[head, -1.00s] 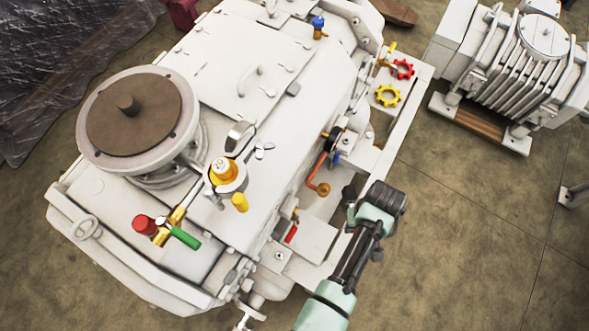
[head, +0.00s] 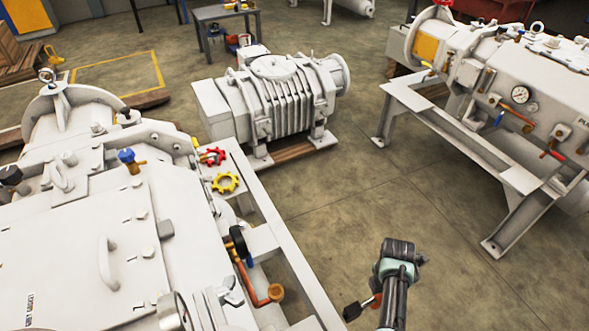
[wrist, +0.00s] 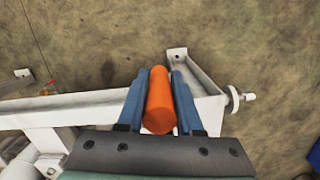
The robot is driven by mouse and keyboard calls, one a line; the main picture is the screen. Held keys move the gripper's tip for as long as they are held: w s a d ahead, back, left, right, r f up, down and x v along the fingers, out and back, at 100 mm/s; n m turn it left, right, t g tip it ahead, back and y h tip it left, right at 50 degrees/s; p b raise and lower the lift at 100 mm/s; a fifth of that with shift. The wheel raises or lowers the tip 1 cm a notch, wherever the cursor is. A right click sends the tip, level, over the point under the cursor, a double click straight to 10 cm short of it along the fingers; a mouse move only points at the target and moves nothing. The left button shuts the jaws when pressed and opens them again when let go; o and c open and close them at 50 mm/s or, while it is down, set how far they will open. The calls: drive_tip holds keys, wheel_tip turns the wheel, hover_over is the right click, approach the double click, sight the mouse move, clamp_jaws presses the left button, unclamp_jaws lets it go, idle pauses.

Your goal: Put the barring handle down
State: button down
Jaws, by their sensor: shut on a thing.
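The barring handle shows as an orange cylinder (wrist: 160,100) in the wrist view. My gripper (wrist: 160,76) is shut on it, with one blue finger along each side. In the head view my wrist and the end of my arm are at the lower middle, over the floor beside the large white machine. A small orange piece (head: 375,301) shows there beside my wrist. The rest of the handle is hidden or cannot be told apart. In the wrist view the handle is above a white frame beam (wrist: 75,112) and the floor; the gap below it cannot be told.
The large white machine (head: 85,235) fills the left, with a yellow valve wheel (head: 225,183) on it. A finned white pump (head: 280,100) stands behind. Another framed machine (head: 530,95) stands right. A grey table (head: 222,12) with items is far back. Open floor (head: 390,190) lies between.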

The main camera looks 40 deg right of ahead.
drive_tip(key=w+a+p, duration=0.1)
drive_tip(key=a, duration=0.4)
drive_tip(key=w+a+p, duration=0.1)
drive_tip(key=a, duration=0.5)
drive_tip(key=w+a+p, duration=0.2)
drive_tip(key=a, duration=0.3)
drive_tip(key=shift+a, duration=0.3)
drive_tip(key=shift+a+f+b, duration=0.15)
drive_tip(key=shift+f+b, duration=0.25)
drive_tip(key=shift+f, duration=0.5)
drive_tip(key=shift+a+f+b, duration=0.1)
drive_tip(key=shift+f+b, duration=0.25)
drive_tip(key=shift+f, duration=0.5)
drive_tip(key=shift+f, duration=0.1)
drive_tip(key=c, duration=0.6)
unclamp_jaws()
drive_tip(key=shift+o, duration=0.2)
wheel_tip(320, 180, up, 12)
drive_tip(key=a+p, duration=0.1)
drive_tip(key=p, duration=0.3)
drive_tip(key=shift+w, duration=0.25)
drive_tip(key=shift+a, duration=0.1)
